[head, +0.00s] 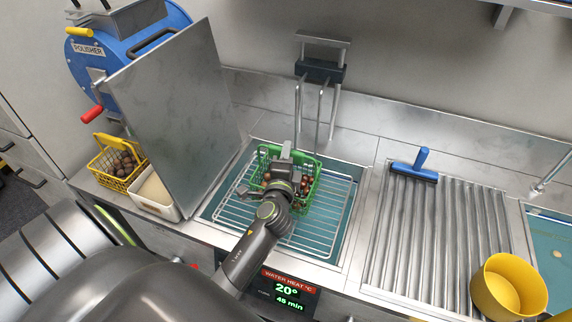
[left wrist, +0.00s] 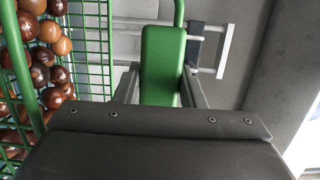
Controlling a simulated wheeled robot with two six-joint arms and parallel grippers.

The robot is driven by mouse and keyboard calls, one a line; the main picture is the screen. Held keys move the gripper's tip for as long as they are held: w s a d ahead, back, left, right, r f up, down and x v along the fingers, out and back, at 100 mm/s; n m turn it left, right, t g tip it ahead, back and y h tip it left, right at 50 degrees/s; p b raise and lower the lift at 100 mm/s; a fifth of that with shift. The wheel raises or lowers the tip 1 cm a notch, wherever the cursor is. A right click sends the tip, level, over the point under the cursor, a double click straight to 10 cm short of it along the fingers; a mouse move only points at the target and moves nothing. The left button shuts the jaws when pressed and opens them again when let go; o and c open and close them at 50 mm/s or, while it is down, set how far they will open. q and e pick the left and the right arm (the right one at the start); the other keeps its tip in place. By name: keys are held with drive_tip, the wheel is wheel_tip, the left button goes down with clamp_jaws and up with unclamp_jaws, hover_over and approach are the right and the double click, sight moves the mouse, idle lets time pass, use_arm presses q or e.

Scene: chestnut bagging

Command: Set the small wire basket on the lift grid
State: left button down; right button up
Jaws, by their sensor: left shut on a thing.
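The small green wire basket (head: 311,172), filled with brown chestnuts, is over the lift grid (head: 325,228) in the head view. My left gripper (head: 286,152) is shut on its green handle, which shows between the two fingers in the left wrist view (left wrist: 162,65). Chestnuts behind the green wires (left wrist: 38,75) fill the left of that view. The basket looks about level. My gripper and arm hide part of it, and I cannot tell whether its base touches the grid. My right gripper is not in view.
The grid lies in a teal water basin, with a metal lift frame (head: 321,70) behind it. A tall metal panel (head: 178,115) stands left. A yellow basket (head: 115,178) of chestnuts and a white tub (head: 157,205) are beyond it. A ribbed drainboard (head: 430,235) holds a blue squeegee (head: 415,168) and yellow pot (head: 508,288).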

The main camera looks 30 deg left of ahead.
use_arm(q)
drive_tip(key=shift+f, duration=1.2)
drive_tip(key=shift+b, duration=0.3)
drive_tip(key=shift+f, duration=0.2)
drive_tip(key=c, duration=0.9)
unclamp_jaws()
drive_tip(key=shift+r, duration=0.15)
